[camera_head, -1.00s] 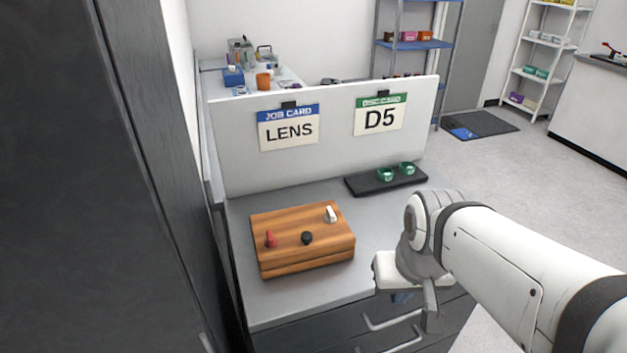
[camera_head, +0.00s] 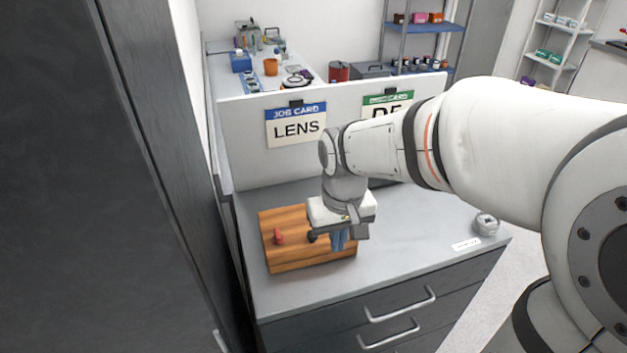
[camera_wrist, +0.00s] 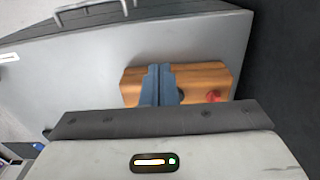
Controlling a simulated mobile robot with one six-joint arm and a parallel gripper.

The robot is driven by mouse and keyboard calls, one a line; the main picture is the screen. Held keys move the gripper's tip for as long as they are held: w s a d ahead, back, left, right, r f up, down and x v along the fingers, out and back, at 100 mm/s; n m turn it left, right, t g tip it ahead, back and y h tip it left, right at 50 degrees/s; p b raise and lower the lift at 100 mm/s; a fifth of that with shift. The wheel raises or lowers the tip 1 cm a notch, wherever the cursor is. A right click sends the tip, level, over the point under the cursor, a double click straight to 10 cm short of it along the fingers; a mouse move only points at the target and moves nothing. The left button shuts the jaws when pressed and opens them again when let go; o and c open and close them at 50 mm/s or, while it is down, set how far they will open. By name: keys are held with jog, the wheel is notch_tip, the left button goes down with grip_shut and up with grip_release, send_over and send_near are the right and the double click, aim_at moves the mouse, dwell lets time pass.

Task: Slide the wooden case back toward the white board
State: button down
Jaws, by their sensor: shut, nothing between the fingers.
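The wooden case (camera_head: 290,257) lies on the grey worktop, with a gap between it and the white board (camera_head: 238,150) behind. It has a red knob (camera_head: 278,237) and a black knob (camera_head: 312,236) on its top; its right back part is hidden by my arm. My gripper (camera_head: 340,243) points down over the right part of the case, its blue fingers shut and empty. In the wrist view the fingers (camera_wrist: 160,88) overlap the case (camera_wrist: 205,75); I cannot tell whether they touch it.
A tall dark cabinet (camera_head: 60,180) stands close on the left. A small round metal item (camera_head: 486,224) and a white label (camera_head: 466,244) are on the right of the worktop. Drawers with handles (camera_head: 402,304) are below the front edge.

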aim_at(293, 265)
jog(key=f, duration=0.3)
jog(key=a+f+p, duration=0.1)
jog(key=f, duration=0.2)
jog(key=w+a+f, duration=0.1)
jog(key=f, duration=0.3)
jog(key=shift+a+f, duration=0.1)
jog(key=shift+a, duration=0.05)
jog(key=shift+w+a+p, duration=0.2)
jog(key=shift+w+p, duration=0.05)
jog(key=shift+w, duration=0.35)
jog(key=shift+w+a+p, duration=0.15)
jog(key=shift+w+p, duration=0.1)
jog(key=shift+w, duration=0.35)
jog(key=shift+w+a, duration=0.2)
jog(key=shift+w, duration=0.45)
